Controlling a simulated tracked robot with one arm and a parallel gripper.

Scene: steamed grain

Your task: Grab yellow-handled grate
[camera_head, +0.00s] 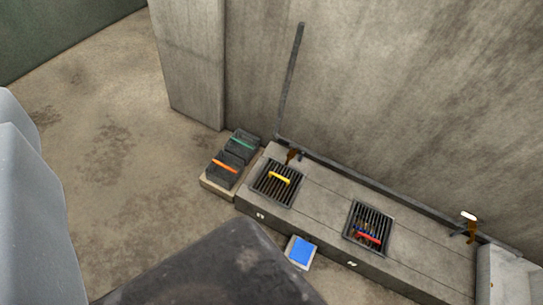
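The yellow-handled grate (268,190) is a dark barred square in the top of a long grey bench, at its left end. Its yellow handle (279,178) lies across the bars. No gripper fingers can be made out. A dark blurred block (215,275) at the bottom and a pale grey shape at the left edge are close to the camera; they may be my own parts. The grate is fully visible and apart from both.
Two dark bins, with a green handle (243,144) and an orange handle (225,166), stand left. A blue-topped box (299,252) is in front. Concrete walls rise behind; the left floor is clear.

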